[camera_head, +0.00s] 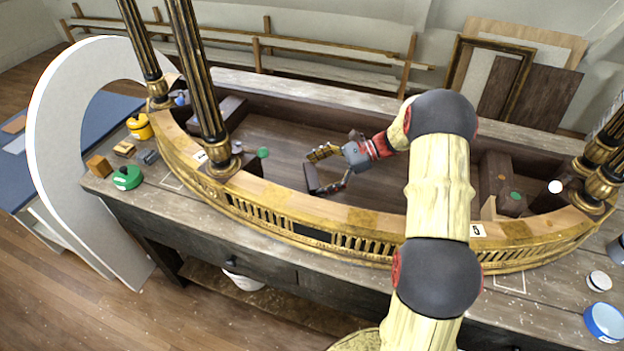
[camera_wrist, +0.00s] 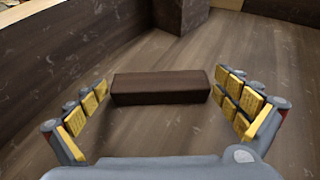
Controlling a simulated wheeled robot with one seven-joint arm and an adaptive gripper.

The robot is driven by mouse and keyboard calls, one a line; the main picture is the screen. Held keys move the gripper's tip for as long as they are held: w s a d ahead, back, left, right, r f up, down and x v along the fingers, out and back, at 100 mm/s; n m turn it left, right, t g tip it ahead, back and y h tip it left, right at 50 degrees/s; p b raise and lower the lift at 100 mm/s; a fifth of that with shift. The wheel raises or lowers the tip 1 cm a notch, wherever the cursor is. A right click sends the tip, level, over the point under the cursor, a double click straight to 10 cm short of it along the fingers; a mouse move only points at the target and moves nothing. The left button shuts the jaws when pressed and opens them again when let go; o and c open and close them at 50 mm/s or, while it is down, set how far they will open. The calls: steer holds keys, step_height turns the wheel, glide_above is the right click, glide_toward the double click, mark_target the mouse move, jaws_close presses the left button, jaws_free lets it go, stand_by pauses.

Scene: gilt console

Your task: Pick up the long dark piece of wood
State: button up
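The long dark piece of wood (camera_wrist: 160,86) lies on the wooden floor inside the console, crosswise in front of my gripper in the wrist view. It also shows in the head view (camera_head: 311,178), partly beside my fingers. My gripper (camera_wrist: 162,110) is open, with one yellow-padded finger on each side and a wide gap between. The wood's ends lie near the two fingertips, the right end closer to its finger. I cannot tell whether either finger touches it. In the head view my gripper (camera_head: 333,170) is low inside the console.
The curved gilt front rail (camera_head: 300,226) and dark back wall (camera_head: 300,98) bound the space. A dark block (camera_wrist: 181,14) stands ahead in the wrist view. Gilt columns (camera_head: 200,80) rise at left. A green pot (camera_head: 127,178) and yellow pot (camera_head: 140,126) stand on the bench's left end.

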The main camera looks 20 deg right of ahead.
steer(key=shift+c, duration=1.2)
steer(key=c, duration=0.7)
steer(key=shift+o, duration=0.2)
steer(key=shift+r, duration=0.1)
